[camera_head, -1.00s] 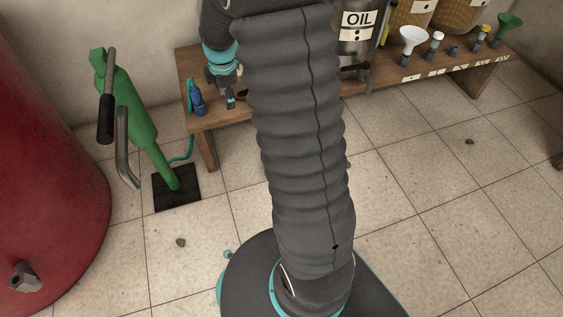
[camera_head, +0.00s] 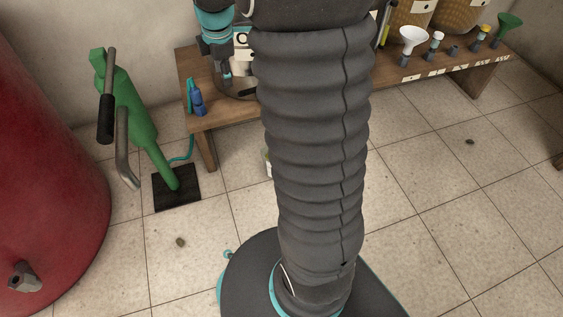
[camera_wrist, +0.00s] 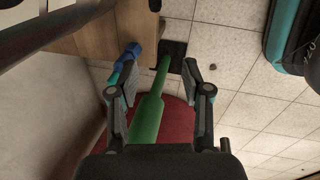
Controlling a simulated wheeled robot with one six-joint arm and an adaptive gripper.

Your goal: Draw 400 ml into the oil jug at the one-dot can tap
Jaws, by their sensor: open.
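My gripper (camera_head: 222,72) is open and empty above the left end of the wooden bench in the head view. In the wrist view its two fingers (camera_wrist: 161,78) stand apart, with nothing between them but the scene behind. The oil jug cannot be identified; a small pale object (camera_head: 268,163) low beside my arm is mostly hidden.
A blue object (camera_head: 197,101) with a teal hose stands on the bench (camera_head: 208,124). A green hand pump (camera_head: 130,110) on a black base and a red tank (camera_head: 45,180) stand left. The tiled floor at right is largely clear.

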